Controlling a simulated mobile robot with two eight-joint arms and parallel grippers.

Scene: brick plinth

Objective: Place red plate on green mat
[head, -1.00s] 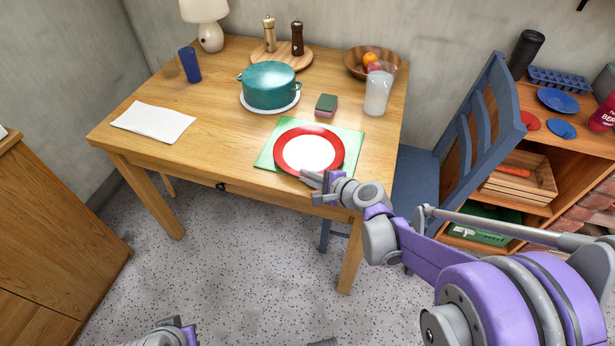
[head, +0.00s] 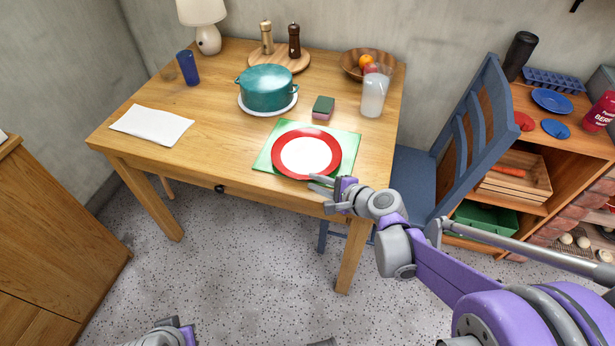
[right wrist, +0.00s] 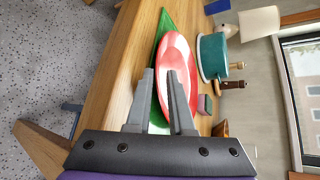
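The red plate (head: 334,165) with a white centre lies on the green mat (head: 354,147) near the table's front right. It looks flat, with its front rim close to the mat's front edge. The plate (right wrist: 178,52) and mat (right wrist: 165,22) also show in the right wrist view. My right gripper (head: 315,184) is at the plate's front right edge, its fingers slightly apart and empty. In the right wrist view the gripper (right wrist: 159,74) shows a gap between its fingers; whether a finger touches the rim cannot be told. Only part of my left arm shows, at the bottom.
A teal pot (head: 267,88) on a white plate, a sponge (head: 323,107), a frosted cup (head: 374,96) and a fruit bowl (head: 352,66) stand behind the mat. A white napkin (head: 151,125) lies at left. A blue chair (head: 455,150) is at the right. The table's front middle is clear.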

